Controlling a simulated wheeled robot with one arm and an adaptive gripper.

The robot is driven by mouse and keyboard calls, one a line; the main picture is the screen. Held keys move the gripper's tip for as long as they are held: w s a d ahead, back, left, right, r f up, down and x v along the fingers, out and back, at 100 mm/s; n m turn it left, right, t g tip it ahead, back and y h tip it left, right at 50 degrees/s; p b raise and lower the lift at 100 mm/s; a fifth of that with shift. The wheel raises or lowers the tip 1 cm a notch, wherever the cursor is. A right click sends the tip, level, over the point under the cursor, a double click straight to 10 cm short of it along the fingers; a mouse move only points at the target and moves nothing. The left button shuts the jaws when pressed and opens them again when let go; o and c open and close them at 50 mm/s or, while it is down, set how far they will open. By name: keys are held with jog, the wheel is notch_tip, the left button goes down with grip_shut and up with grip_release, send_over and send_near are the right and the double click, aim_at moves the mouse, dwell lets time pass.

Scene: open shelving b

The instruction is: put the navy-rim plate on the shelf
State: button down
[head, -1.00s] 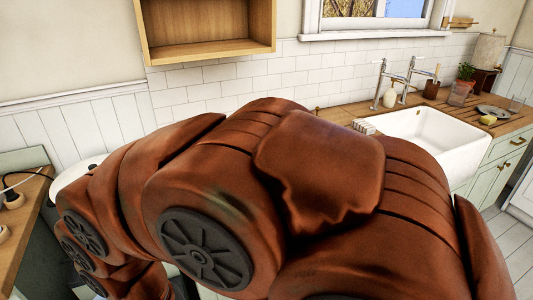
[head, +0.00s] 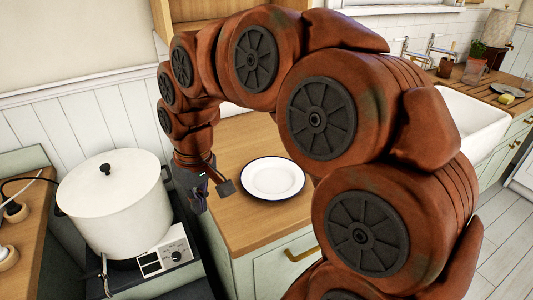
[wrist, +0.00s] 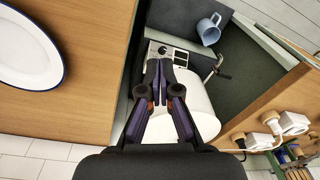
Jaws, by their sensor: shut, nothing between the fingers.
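The navy-rim plate (head: 272,178), white with a thin dark blue rim, lies flat on the wooden counter. In the wrist view the plate (wrist: 25,48) is at the upper left, cut off by the frame edge. My gripper (head: 197,200) is left of the plate, apart from it, near the counter's left edge. In the wrist view my gripper (wrist: 158,68) has its fingers together with nothing between them.
A white lidded pot (head: 115,205) stands on a stove (head: 170,258) left of my gripper. A blue mug (wrist: 208,30) shows beyond the pot in the wrist view. A white sink (head: 470,122) is at the right. The counter around the plate looks clear.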

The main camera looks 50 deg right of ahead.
jog(key=w+d+m+t+b, duration=0.1)
jog(key=w+d, duration=0.3)
jog(key=d, duration=0.4)
jog(key=w+d+m+t+h, duration=0.1)
jog(key=w+d, duration=0.3)
jog(key=d, duration=0.4)
jog(key=w+d+m+t+b, duration=0.1)
jog(key=w+d, duration=0.3)
jog(key=d, duration=0.4)
jog(key=d+f+m, duration=0.1)
jog(key=d, duration=0.9)
jog(key=shift+h, duration=0.4)
jog(key=x, duration=0.3)
jog(key=p+x, duration=0.1)
jog(key=x, duration=0.2)
jog(key=p+x, duration=0.1)
jog(key=x, duration=0.2)
jog(key=shift+s+f, duration=0.2)
jog(key=shift+f, duration=0.1)
jog(key=shift+s+a+p, duration=0.35)
jog(key=shift+s, duration=0.55)
jog(key=shift+s+a+p, duration=0.3)
jog(key=shift+s, duration=0.6)
jog(key=shift+f, duration=0.1)
